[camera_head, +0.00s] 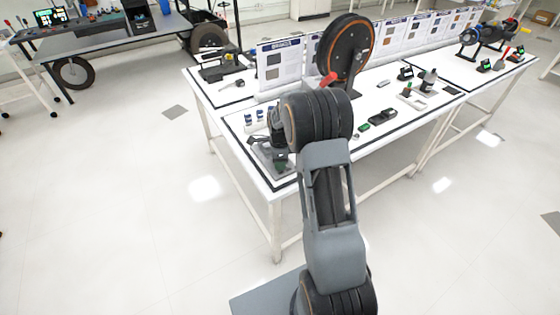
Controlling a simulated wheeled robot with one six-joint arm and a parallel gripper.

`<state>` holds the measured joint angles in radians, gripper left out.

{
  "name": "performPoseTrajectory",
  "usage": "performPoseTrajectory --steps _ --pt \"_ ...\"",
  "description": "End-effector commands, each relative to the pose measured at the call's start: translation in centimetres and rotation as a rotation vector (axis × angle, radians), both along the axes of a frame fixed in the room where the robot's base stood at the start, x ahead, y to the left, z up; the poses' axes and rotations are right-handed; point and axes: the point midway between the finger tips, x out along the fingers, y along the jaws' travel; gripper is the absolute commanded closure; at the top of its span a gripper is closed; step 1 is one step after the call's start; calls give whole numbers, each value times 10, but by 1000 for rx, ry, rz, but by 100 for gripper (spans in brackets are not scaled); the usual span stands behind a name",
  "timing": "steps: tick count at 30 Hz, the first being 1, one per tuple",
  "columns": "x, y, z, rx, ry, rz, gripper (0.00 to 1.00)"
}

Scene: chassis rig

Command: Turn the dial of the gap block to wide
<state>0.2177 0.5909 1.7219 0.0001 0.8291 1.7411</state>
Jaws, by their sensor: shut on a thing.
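The gap block (264,153) appears to be the small grey unit at the near left corner of the white table. It is small in this view, and its dial and setting cannot be read. My gripper (279,146) points down at this unit, partly hidden behind my own dark arm joint. It is shut on a part of the unit, which seems to be the dial. The fingertips are too small to make out clearly.
The white table (232,117) holds several small blue-capped bottles (259,115) just behind the unit. A large black wheel (346,50) stands upright farther back, before printed panels (279,63). Small dark devices (382,116) lie to the right.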

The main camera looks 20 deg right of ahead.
Motion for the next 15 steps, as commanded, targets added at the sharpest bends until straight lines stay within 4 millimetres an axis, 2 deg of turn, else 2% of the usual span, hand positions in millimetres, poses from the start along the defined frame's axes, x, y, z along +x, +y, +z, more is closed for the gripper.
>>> performPoseTrajectory --steps 15 --pt "1 0 1 -1 -2 -69 89"
